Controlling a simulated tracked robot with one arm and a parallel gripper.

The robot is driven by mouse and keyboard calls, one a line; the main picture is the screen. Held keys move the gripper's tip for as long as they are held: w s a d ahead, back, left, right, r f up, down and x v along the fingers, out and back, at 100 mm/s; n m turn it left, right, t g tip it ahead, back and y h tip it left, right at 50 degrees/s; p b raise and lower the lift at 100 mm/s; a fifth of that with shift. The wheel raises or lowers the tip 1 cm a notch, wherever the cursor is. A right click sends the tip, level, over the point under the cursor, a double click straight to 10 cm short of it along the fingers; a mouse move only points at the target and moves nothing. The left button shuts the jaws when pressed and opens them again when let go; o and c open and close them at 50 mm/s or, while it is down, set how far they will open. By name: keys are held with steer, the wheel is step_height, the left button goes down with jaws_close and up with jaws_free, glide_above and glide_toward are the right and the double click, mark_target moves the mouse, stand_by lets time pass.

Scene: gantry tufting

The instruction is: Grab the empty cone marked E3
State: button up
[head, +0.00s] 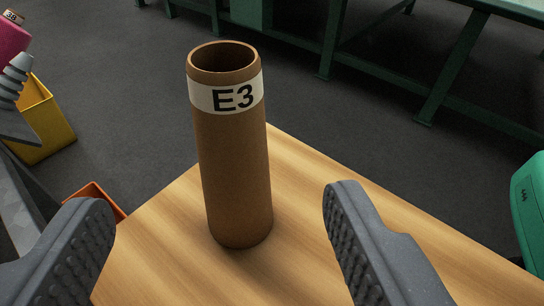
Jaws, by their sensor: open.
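The empty cone marked E3 (236,170) is a brown cardboard tube with a white label band near its top. It stands upright on a light wooden table top (320,200), and its open top shows a hollow inside. My gripper (222,215) is open, with one grey ribbed finger low on the left and the other low on the right. The cone stands between and beyond the two fingers in the picture, with a gap on each side. Neither finger touches it.
A yellow bin (42,122) and a pink cone (10,38) are at the left. An orange bin (95,195) shows beside the table's left edge. Green metal frames (400,60) stand at the back, and a green object (528,210) is at the right edge. Dark floor lies between.

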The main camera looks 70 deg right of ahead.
mark_target(226, 130)
steer(key=p+x, duration=0.1)
steer(key=x, duration=0.6)
steer(key=shift+w+d+f+p, duration=0.1)
steer(key=shift+w+d+p, duration=0.05)
steer(key=shift+d+p, duration=0.15)
steer(key=shift+w+d+f+p, duration=0.15)
steer(key=shift+w+d+p, duration=0.15)
steer(key=shift+d+p, duration=0.45)
steer(key=shift+f+p+x, duration=0.25)
steer(key=shift+p+x, duration=0.75)
steer(key=shift+x, duration=0.8)
steer(key=shift+a, duration=0.1)
steer(key=c, duration=1.1)
